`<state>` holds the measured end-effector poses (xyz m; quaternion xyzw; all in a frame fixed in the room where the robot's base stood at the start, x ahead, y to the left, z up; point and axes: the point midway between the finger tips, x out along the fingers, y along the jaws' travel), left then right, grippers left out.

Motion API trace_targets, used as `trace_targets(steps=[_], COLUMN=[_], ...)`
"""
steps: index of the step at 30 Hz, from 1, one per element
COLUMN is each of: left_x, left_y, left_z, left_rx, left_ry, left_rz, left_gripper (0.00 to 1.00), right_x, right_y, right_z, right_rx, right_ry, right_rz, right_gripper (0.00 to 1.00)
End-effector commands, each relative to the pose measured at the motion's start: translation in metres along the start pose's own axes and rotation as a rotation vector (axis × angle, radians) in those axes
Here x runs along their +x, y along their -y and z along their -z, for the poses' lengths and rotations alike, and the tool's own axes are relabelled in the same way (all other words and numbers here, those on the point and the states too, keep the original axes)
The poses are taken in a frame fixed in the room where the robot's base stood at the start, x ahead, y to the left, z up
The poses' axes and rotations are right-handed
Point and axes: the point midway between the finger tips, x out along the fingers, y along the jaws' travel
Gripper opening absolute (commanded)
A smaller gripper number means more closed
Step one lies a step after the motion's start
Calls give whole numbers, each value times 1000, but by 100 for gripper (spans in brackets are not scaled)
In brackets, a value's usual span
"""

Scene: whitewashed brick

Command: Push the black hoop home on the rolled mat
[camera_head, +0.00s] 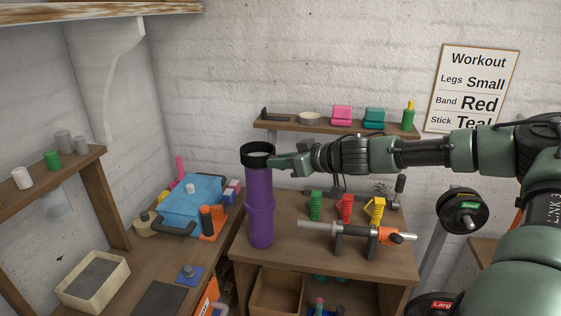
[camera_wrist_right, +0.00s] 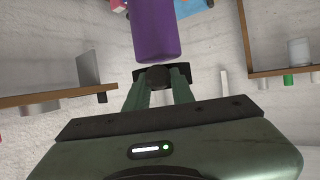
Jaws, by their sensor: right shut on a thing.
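The rolled mat (camera_head: 260,215) is purple and stands upright, slightly tilted in the picture, at the left of the middle table. The black hoop (camera_head: 250,162) is at its top end, around the rim; I cannot tell how far down it sits. My right gripper (camera_head: 277,163) reaches in from the right and is shut on the hoop's right side. In the right wrist view the mat (camera_wrist_right: 155,30) shows just beyond the fingertips (camera_wrist_right: 161,76), with dark parts between them. The fingers hide the hoop's right edge. My left gripper is not in view.
A rod on a stand (camera_head: 340,230) and red, green and yellow clips (camera_head: 346,208) stand right of the mat. A blue bag (camera_head: 192,203) and an open box (camera_head: 92,282) are on the left table. A wall shelf (camera_head: 335,126) runs behind my right arm.

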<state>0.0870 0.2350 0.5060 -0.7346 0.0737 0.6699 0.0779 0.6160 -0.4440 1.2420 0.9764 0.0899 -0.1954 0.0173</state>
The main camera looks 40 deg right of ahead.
Motion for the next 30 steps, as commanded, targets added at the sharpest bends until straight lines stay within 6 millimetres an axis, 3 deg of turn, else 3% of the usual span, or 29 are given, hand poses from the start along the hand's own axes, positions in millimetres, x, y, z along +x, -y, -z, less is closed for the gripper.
trace_targets(steps=[30], left_x=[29], left_y=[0], left_z=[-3], left_rx=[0], left_ry=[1], left_rz=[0], left_gripper=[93], right_x=[12], right_y=[0], right_z=[-29], right_rx=[0], right_ry=[0], right_rz=[0], right_gripper=[0])
